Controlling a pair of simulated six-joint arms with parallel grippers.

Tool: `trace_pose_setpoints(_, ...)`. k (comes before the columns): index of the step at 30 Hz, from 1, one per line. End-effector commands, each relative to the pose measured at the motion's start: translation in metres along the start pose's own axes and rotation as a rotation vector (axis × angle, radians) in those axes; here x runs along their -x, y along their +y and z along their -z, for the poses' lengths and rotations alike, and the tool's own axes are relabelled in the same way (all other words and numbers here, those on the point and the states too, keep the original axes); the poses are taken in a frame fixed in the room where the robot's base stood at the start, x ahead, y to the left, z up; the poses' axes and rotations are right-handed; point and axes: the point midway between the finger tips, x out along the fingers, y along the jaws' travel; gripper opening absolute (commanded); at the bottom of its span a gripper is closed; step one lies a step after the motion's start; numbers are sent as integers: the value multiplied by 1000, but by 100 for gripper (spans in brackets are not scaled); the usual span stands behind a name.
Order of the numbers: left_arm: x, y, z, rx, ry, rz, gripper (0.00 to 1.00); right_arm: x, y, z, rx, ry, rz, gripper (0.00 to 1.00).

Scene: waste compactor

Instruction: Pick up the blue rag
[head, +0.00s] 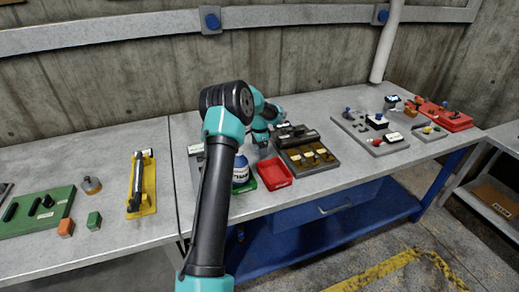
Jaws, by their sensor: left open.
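I cannot make out a blue rag for certain in the head view. My left arm rises from the bottom and bends over the grey table. My left gripper (279,117) is small and partly hidden behind my own arm. It is open, over the back of the table near the dark fixtures, and I see nothing held in it. A blue and white bottle (240,172) stands beside the arm, next to a red tray (275,174). My right gripper is not in view.
A dark fixture block (311,157) lies right of the red tray. A grey plate with parts (371,130) and a red tray (446,116) are farther right.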

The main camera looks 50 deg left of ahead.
Motion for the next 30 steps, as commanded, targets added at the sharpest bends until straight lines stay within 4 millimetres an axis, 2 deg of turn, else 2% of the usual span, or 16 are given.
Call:
trace_pose_setpoints(5, 0, 0, 0, 0, 0, 0, 83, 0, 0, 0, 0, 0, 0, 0)
trace_pose_setpoints(23, 0, 0, 0, 0, 0, 0, 26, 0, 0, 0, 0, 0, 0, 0)
trace_pose_setpoints(30, 3, 0, 0, 0, 1, 1, 26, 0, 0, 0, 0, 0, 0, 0)
